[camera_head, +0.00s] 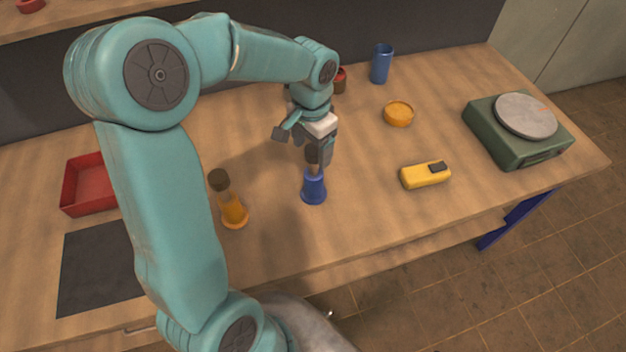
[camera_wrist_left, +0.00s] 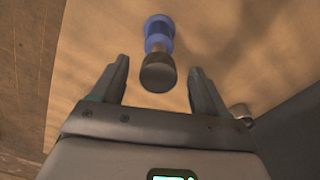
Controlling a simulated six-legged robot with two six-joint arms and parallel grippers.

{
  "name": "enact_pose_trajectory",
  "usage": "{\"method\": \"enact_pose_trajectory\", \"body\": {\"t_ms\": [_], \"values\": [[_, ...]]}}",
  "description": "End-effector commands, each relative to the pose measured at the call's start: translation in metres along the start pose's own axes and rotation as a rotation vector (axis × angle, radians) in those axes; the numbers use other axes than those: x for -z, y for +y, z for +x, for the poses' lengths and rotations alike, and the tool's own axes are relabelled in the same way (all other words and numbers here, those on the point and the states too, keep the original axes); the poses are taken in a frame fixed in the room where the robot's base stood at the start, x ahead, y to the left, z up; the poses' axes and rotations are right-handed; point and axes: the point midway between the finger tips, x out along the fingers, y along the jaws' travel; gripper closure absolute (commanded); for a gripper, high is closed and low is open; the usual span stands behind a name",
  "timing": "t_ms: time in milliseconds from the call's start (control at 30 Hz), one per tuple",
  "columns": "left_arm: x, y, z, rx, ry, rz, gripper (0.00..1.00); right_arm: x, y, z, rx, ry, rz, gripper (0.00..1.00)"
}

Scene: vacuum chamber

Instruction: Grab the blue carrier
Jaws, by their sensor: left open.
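The blue carrier (camera_head: 313,188) stands upright on the wooden bench, with a wide blue base and a dark knob on top. In the left wrist view the carrier (camera_wrist_left: 159,30) shows its blue body, with its dark knob toward me between the finger lines. My left gripper (camera_head: 314,152) is open and empty, just above and behind the carrier in the head view. In the wrist view its two fingers (camera_wrist_left: 158,68) are apart, with the knob in the gap between them. I cannot tell whether a finger touches it. My right gripper is not in view.
An amber carrier (camera_head: 233,212) with a dark knob stands close to the left. A yellow device (camera_head: 426,175) lies to the right. A green scale (camera_head: 518,137), an orange dish (camera_head: 398,113), a blue cup (camera_head: 381,64) and a red tray (camera_head: 90,183) stand farther away.

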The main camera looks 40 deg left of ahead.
Motion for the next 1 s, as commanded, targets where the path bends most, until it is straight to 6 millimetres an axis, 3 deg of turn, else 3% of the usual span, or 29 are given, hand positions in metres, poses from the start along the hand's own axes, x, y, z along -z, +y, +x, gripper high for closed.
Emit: {"method": "enact_pose_trajectory", "body": {"t_ms": [200, 500, 567, 733, 1000], "values": [[0.002, 0.001, 0.034, -0.002, -0.004, 0.0, 0.26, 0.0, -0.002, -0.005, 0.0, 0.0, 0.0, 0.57], [0.003, 0.001, 0.041, -0.002, 0.0, 0.0, 0.26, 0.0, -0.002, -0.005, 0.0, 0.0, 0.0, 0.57], [0.003, 0.001, 0.041, -0.002, 0.0, 0.0, 0.42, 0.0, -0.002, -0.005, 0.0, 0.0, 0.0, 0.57], [0.003, 0.001, 0.041, -0.002, 0.0, 0.0, 0.98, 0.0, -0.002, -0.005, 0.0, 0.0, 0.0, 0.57], [0.003, 0.001, 0.04, -0.001, 0.001, 0.0, 1.0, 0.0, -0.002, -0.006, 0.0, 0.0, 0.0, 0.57]]}}
